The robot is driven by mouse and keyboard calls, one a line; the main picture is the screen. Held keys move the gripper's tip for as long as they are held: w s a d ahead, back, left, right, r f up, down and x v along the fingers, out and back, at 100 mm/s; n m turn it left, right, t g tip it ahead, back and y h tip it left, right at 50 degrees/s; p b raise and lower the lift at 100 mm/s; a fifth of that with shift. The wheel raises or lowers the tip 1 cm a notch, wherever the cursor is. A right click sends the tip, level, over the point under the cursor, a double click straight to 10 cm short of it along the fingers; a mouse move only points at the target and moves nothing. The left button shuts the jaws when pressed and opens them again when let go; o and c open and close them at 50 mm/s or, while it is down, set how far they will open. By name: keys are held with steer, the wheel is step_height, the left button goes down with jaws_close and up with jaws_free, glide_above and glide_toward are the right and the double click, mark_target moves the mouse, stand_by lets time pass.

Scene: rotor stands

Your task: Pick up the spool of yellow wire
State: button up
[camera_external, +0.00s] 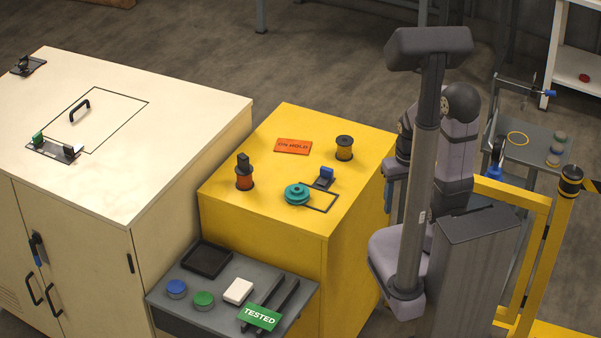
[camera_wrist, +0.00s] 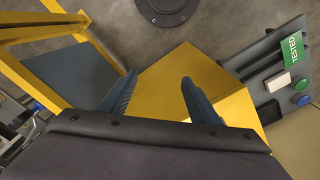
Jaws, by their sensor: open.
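The spool of yellow wire (camera_external: 344,150) stands upright near the back right of the yellow cabinet's top (camera_external: 285,130). It has dark ends and dull yellow winding. My gripper (camera_wrist: 160,78) is open and empty in the wrist view, its two blue-grey fingers wide apart. In the external view my gripper (camera_external: 389,186) is partly hidden behind my arm, right of the cabinet and apart from the spool. The wrist view does not show the spool; it shows part of the yellow cabinet (camera_wrist: 165,75).
A second spool with orange winding (camera_external: 244,180), a teal pulley (camera_external: 297,194), a black-and-blue fixture (camera_external: 324,179) and an orange sign (camera_external: 293,146) share the cabinet top. A grey shelf (camera_external: 220,318) with a TESTED sign is in front. Yellow railing (camera_external: 540,260) stands at right.

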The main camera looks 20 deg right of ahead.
mark_target(347, 149)
steer(key=w+f+t+b, duration=0.2)
steer(key=w+t, duration=0.2)
steer(key=w, duration=0.3)
steer(key=w+a+f+t+b, duration=0.1)
steer(key=w+t, duration=0.3)
steer(key=w, duration=0.4)
steer(key=w+a+f+t+b, duration=0.1)
steer(key=w+f+t+b, duration=0.2)
steer(key=w, duration=0.4)
steer(key=shift+w+f+t+b, duration=0.15)
steer(key=shift+w+t+b, duration=0.25)
steer(key=shift+t+b, duration=0.15)
steer(key=shift+w+a+t+y+b, duration=0.15)
steer(key=shift+w+t+y+b, duration=0.15)
steer(key=shift+w+t+b, duration=0.5)
steer(key=shift+a+r+n+t+b, duration=0.1)
steer(key=shift+r+n+t+b, duration=0.2)
steer(key=shift+t+b, duration=0.3)
steer(key=shift+a+r+t+b, duration=0.1)
steer(key=shift+r+t+b, duration=0.25)
steer(key=shift+t, duration=0.5)
steer(key=shift+r+t, duration=0.5)
